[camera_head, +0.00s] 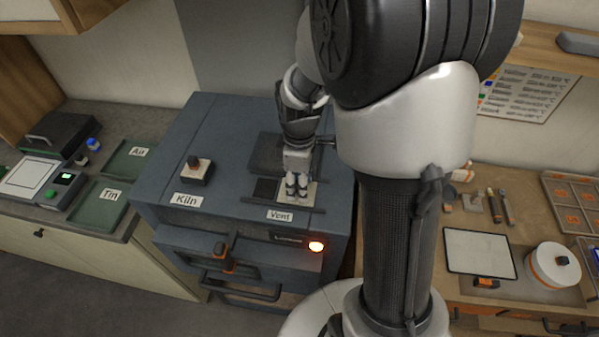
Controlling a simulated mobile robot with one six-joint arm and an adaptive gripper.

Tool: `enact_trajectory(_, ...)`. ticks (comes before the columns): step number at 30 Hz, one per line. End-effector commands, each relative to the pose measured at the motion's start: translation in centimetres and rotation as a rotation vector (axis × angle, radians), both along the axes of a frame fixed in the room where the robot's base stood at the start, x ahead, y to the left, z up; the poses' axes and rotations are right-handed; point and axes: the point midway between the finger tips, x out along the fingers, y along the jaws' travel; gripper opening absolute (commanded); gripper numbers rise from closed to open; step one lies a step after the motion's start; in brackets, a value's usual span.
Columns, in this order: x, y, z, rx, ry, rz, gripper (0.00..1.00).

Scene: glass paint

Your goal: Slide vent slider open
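The vent sits on top of the blue-grey kiln (225,150), behind a white "Vent" label (279,215). A pale slider plate (312,194) shows at the right of the vent track (255,201). A dark square patch (265,187), which looks like an opening, lies to its left. My gripper (297,191) points down at the plate's left part, with its fingertips close together at the slider. The fingers cover any knob there, so I cannot tell whether they hold it or touch it.
A knob on a pale base (196,170) stands by the "Kiln" label. The kiln front has an orange-marked handle (222,253) and a lit orange light (316,246). Green trays (100,203) lie left; a white-topped board (479,251) and round container (553,267) are right.

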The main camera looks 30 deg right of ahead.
Motion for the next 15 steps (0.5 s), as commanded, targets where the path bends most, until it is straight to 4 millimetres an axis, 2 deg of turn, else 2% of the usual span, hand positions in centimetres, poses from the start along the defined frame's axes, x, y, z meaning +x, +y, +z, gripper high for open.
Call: enact_trajectory(15,0.1,0.0,9.7,-0.001,-0.005,0.0,0.38)
